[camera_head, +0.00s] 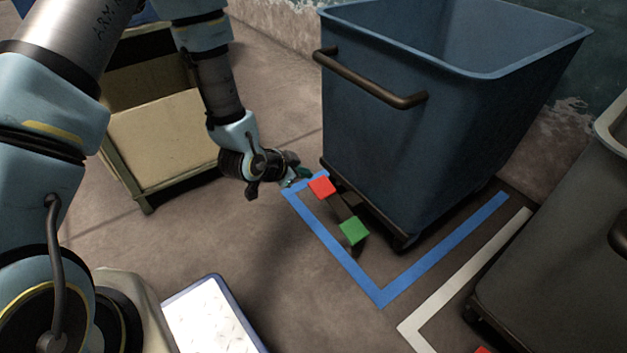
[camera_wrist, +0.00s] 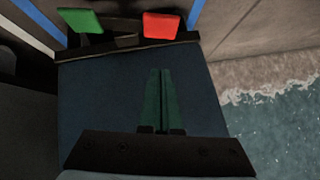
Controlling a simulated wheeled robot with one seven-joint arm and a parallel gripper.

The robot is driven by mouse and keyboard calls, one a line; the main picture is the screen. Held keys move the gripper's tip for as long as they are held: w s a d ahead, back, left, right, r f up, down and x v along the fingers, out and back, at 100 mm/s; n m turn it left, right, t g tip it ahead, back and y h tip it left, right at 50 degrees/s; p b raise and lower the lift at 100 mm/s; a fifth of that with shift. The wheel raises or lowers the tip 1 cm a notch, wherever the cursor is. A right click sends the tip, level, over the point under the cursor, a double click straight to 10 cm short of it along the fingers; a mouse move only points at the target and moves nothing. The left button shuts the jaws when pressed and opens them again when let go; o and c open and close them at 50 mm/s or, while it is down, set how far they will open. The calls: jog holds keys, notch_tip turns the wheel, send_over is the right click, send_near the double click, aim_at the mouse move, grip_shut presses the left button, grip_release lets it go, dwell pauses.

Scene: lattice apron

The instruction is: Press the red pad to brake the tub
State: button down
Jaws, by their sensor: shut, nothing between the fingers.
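The blue tub (camera_head: 440,130) stands upright on a dark wheeled base inside a blue floor outline. The red pad (camera_head: 322,187) and the green pad (camera_head: 354,231) stick out at the base's near side, with the red one at the left. In the wrist view the red pad (camera_wrist: 163,27) and green pad (camera_wrist: 80,20) show at the top, beyond the tub's dark blue wall (camera_wrist: 100,85). My gripper (camera_head: 299,177) is low, just left of the red pad and apart from it in the picture. Its green fingers (camera_wrist: 160,72) are together and empty.
A grey tub (camera_head: 560,250) stands at the right by a white floor outline (camera_head: 470,270), with part of another red pad (camera_head: 483,350) at the bottom edge.

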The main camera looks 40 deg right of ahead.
jog(key=b, duration=0.4)
send_over(325, 184)
jog(key=s+a, duration=0.2)
jog(key=a, duration=0.1)
notch_tip(325, 184, down, 7)
jog(key=shift+w, duration=0.1)
jog(key=shift+w+f+b, duration=0.2)
jog(key=shift+f+b, duration=0.1)
jog(key=shift+f, duration=0.3)
jog(key=shift+w+f+b, duration=0.15)
jog(key=shift+f+b, duration=0.15)
jog(key=shift+f, duration=0.25)
jog(key=shift+w+f+b, duration=0.2)
jog(key=shift+f+b, duration=0.1)
jog(key=shift+f, duration=0.35)
jog(key=shift+w, duration=0.15)
